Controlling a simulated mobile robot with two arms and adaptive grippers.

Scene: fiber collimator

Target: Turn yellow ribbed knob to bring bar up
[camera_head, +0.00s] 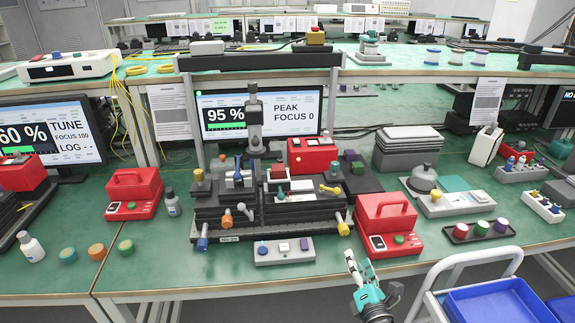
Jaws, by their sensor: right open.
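The fiber collimator stage (268,205) is a dark, stepped bench fixture with several coloured knobs on it. A yellow knob (343,226) sticks out at its front right corner; its ribs are too small to make out. Another yellow knob (330,190) sits higher on the right. The monitor (258,113) behind shows 95 %, a green bar, PEAK and FOCUS 0. My right gripper (360,264) is open and empty at the table's front edge, below and slightly right of the front yellow knob and apart from it. My left gripper is not in view.
A red box device (388,222) stands close to the right of the stage. A grey button box (284,250) lies in front of it. A white cart (470,262) with a blue tray (500,303) stands at the lower right. Bare green table (450,262) shows between.

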